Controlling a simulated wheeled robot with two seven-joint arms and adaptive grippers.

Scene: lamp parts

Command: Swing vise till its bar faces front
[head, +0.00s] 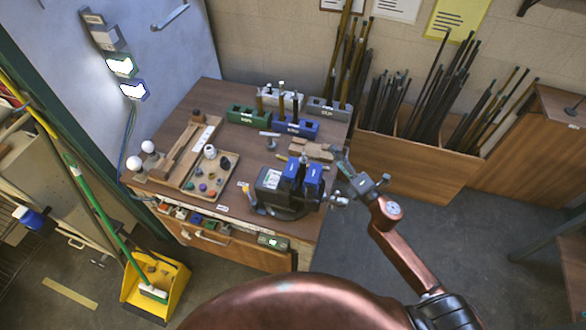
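The vise (283,192) is a dark bench vise with blue jaw faces and a pale label, standing near the table's front right corner. Its two blue jaws sit side by side, and its right end points to the right of the picture. A small metal piece, seemingly its bar end (340,201), shows at that right end beside my gripper. My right gripper (340,160) is just right of the vise, over the table's right edge. Whether it touches the vise, and how far its fingers are apart, I cannot tell. My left gripper is out of view.
The wooden table (225,95) also bears a parts tray (230,163), a wooden tray, green and blue blocks, and wood pieces (310,150) behind the vise. A rod bin (415,165) stands behind right. A yellow dustpan (170,275) is front left. Floor right of the table is clear.

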